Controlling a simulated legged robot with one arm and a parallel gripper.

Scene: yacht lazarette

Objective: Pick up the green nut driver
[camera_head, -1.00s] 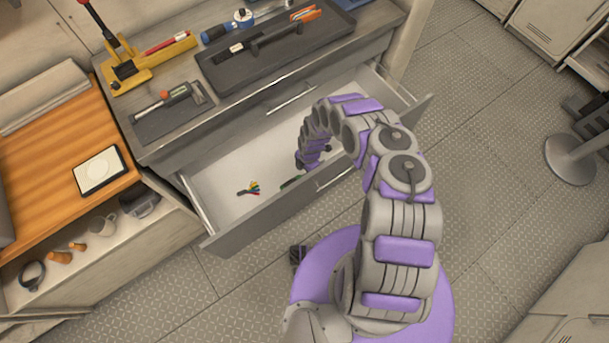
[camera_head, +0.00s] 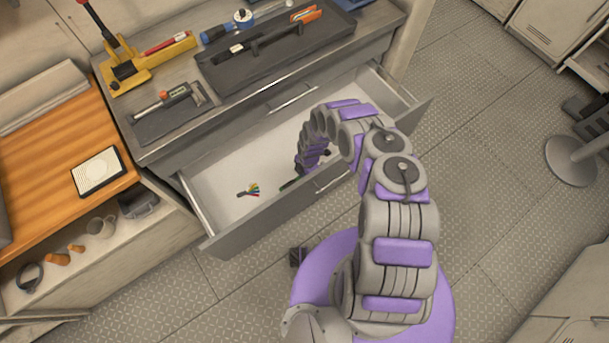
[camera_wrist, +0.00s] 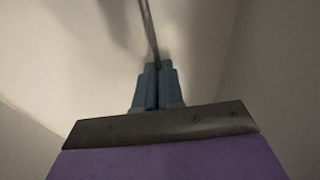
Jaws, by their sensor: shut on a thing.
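The drawer (camera_head: 222,188) stands open, and my arm reaches down into it. In the wrist view the two blue-grey fingers of my gripper (camera_wrist: 157,86) are closed together. A thin dark shaft (camera_wrist: 150,35) runs up from between them. In the head view a dark green piece, which looks like part of the green nut driver (camera_head: 288,184), shows low in the drawer beside the end of my arm. The rest of it and the fingertips are hidden there by the arm. The shaft in the fingers looks like part of the same tool.
A small bunch of coloured pieces (camera_head: 249,190) lies on the drawer floor to the left. Above, the bench holds a black tool tray (camera_head: 225,78), a yellow tool (camera_head: 150,66) and a torque-like tool on a dark mat (camera_head: 165,120). The drawer's front wall (camera_head: 265,222) is close to my arm.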

